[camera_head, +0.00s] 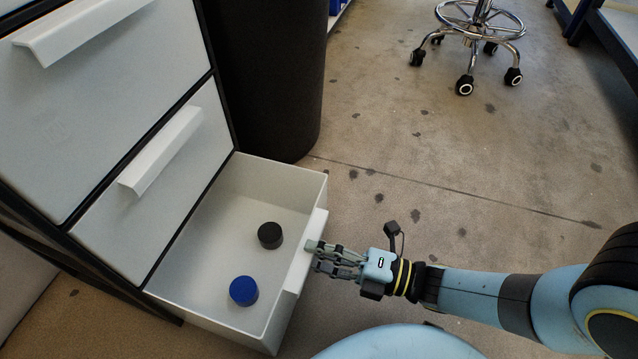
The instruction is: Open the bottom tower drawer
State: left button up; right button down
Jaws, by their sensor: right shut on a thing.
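The bottom tower drawer (205,235) is white and stands pulled well out of the tower at the lower left. A black round cap (270,235) and a blue round cap (243,291) lie on its floor. Its white handle (304,255) runs along the front. My right gripper (313,250) comes in from the right and is shut on this handle; the handle partly hides the fingertips. My left gripper is out of view.
Two closed drawers of the white tower, the middle (150,180) and an upper one (110,85), stand above. A black bin (268,80) stands behind the open drawer. A wheeled stool (480,35) is at the back. The floor (450,150) between is clear.

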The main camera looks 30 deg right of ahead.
jog(key=shift+s+f, duration=0.3)
jog(key=shift+f, duration=0.1)
jog(key=c, duration=1.2)
grip_release()
jog(key=shift+c, duration=0.2)
jog(key=shift+o, duration=0.2)
jog(key=shift+w+r, duration=0.15)
jog(key=shift+d, duration=0.1)
jog(key=v, duration=1.2)
jog(key=shift+r, duration=0.15)
